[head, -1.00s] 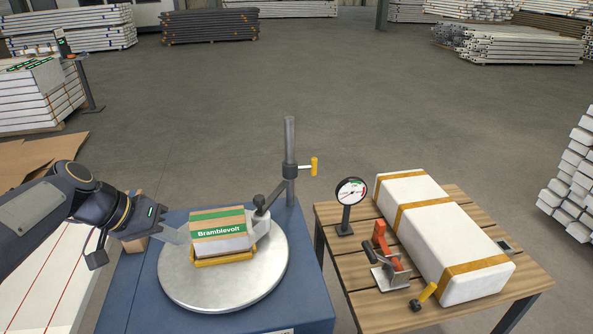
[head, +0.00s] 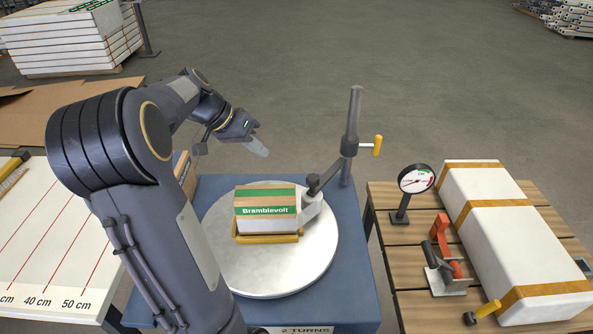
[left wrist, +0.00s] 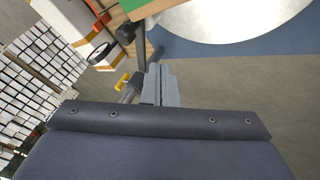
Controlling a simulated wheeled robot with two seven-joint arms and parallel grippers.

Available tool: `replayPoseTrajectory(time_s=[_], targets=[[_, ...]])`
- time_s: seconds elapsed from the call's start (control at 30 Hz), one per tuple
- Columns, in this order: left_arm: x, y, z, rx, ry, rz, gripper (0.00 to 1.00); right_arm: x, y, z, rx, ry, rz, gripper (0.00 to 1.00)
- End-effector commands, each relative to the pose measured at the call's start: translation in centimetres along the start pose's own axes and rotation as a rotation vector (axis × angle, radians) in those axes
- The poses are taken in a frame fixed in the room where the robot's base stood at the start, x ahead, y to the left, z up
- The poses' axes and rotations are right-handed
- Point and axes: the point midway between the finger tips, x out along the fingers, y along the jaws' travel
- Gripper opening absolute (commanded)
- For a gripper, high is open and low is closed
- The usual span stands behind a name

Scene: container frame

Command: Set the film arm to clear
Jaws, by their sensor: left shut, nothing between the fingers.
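The film arm (head: 327,177) is a dark bar running from a collar on the upright grey post (head: 353,110) down to the carton. Its tip is at a pale piece against the carton's right side. A yellow handle (head: 377,146) sticks out right of the post. The Bramblevolt carton (head: 268,207) sits on the round turntable (head: 320,255). My left gripper (head: 262,151) is shut and empty beyond the carton, left of the post and apart from it. In the left wrist view, its fingers (left wrist: 160,84) show beside the yellow handle (left wrist: 122,81). My right gripper is out of view.
The blue base (head: 355,290) carries the turntable and post. A slatted table (head: 415,275) at right holds a dial gauge (head: 416,180), a red-handled tool (head: 441,236) and a long white strapped package (head: 510,235). Open floor lies behind.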

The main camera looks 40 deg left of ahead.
Motion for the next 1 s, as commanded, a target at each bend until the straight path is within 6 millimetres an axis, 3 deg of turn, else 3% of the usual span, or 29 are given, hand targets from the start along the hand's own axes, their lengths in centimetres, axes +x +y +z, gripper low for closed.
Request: replayPoseTrajectory(time_s=[0.43, 0.7, 1.0], targets=[[9.2, 0.1, 0.1, -0.001, -0.006, 0.002, 0.00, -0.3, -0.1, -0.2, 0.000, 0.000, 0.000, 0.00], [10.5, 3.2, 0.0, 0.001, -0.002, 0.002, 0.00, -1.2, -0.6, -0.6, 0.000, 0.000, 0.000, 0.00], [10.8, 3.6, 0.0, 0.001, 0.000, 0.000, 0.00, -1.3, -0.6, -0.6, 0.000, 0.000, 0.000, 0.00]])
